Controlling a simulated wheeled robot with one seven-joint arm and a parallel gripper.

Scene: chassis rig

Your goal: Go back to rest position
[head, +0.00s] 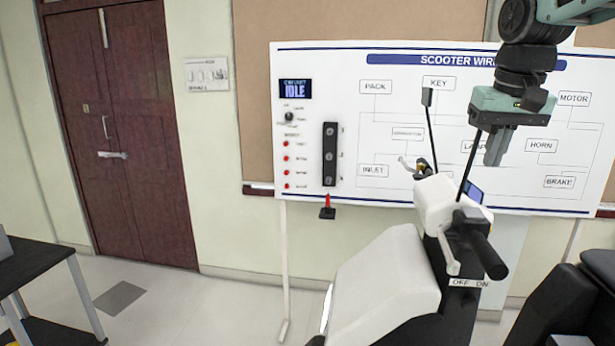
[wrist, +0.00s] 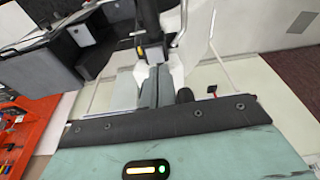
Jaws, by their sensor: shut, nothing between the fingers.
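My gripper (head: 494,160) hangs at the upper right in the head view, its fingers pointing down. It is shut and empty. It is in front of the wiring board and above the scooter's handlebar area, apart from both as far as I can see. In the wrist view its closed fingers (wrist: 153,88) point toward the white scooter body. The scooter (head: 385,275) stands at the lower middle right in the head view, with a black handlebar grip (head: 484,255) and an OFF/ON label below it.
The scooter wiring board (head: 350,230) stands behind, with a display, red lights and a black strip. A dark door (head: 125,130) is at the left. A dark table (head: 35,265) is at the lower left. An orange tool panel (wrist: 28,130) shows in the wrist view. Floor is free near the door.

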